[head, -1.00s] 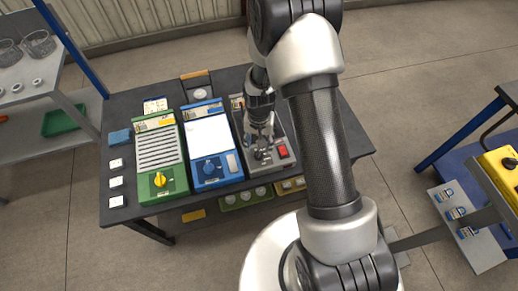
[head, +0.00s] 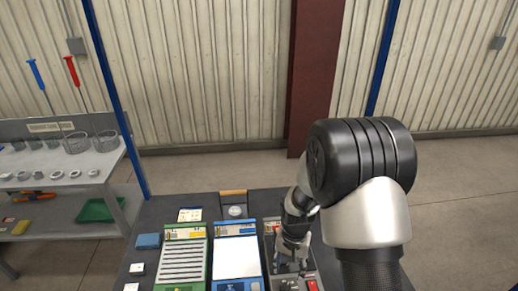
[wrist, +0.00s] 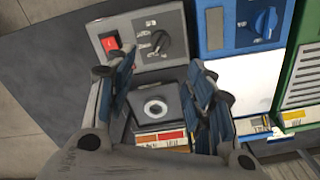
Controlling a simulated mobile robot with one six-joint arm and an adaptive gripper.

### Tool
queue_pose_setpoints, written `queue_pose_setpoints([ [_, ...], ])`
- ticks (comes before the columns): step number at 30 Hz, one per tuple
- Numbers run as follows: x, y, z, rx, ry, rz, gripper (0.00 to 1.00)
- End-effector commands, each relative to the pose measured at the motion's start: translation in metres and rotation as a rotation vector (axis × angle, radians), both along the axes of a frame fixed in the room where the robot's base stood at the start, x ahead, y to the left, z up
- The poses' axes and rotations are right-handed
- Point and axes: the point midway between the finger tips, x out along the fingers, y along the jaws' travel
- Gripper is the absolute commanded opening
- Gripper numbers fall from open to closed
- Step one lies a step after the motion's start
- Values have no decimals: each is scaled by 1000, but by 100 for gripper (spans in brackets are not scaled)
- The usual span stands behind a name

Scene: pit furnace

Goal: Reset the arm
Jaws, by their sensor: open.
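My gripper (wrist: 160,92) is open in the wrist view, with its two fingers apart and nothing between them. It points down at the grey device (wrist: 145,20), which has a red switch and a dark knob. A dark block with a pale round ring (wrist: 155,108) shows on that device between the fingers. In the head view my gripper (head: 291,262) is low over the same grey device (head: 312,285) on the dark table, partly hidden by my own arm.
A blue device with a white top (head: 236,257) and a green device with a slatted top (head: 182,262) stand to the left on the table (head: 160,213). Open floor (head: 460,200) lies at the right.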

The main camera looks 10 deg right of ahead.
Motion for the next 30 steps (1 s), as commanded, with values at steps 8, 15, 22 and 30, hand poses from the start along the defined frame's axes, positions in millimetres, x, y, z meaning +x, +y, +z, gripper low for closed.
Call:
queue_pose_setpoints([
  [8, -8, 0, 79, -3, -75, 64, 49],
  [15, -56, 1, 184, -17, -179, 179, 49],
  [22, -123, 1, 252, -42, -280, 289, 49],
  [30, -195, 2, 283, -78, -374, 394, 49],
])
